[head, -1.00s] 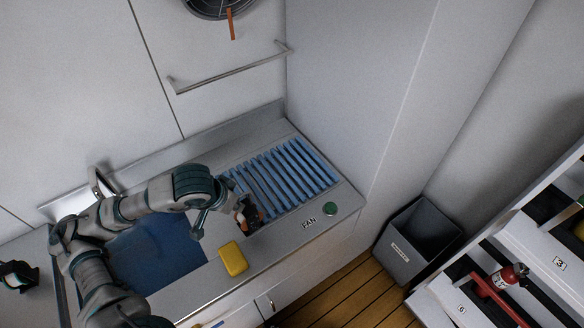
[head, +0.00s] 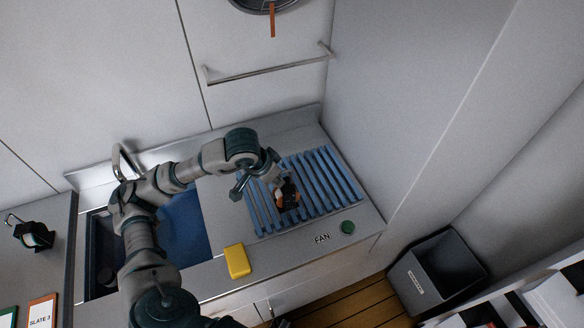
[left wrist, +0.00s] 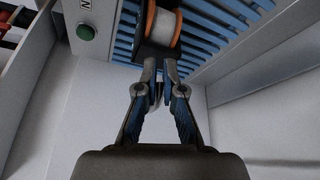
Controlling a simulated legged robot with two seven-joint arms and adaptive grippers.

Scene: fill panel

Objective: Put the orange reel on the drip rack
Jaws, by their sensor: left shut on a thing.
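The orange reel (head: 287,196) shows in the head view as a small dark and orange shape over the blue slats of the drip rack (head: 337,180). In the left wrist view the reel (left wrist: 163,24) has orange rims, a white middle and a dark bracket below it. My left gripper (head: 273,182) is shut on the reel's dark part, and its fingertips (left wrist: 158,72) meet there. The slats (left wrist: 205,35) lie behind the reel in the wrist view. I cannot tell whether the reel touches them. My right gripper is not in view.
A yellow sponge-like block (head: 236,261) lies on the counter's front edge. A green button (head: 347,227) sits beside the FAN label. The sink (head: 186,228) is left of the rack. A rail (head: 270,71) runs along the wall behind. A grey bin (head: 437,272) stands at the right.

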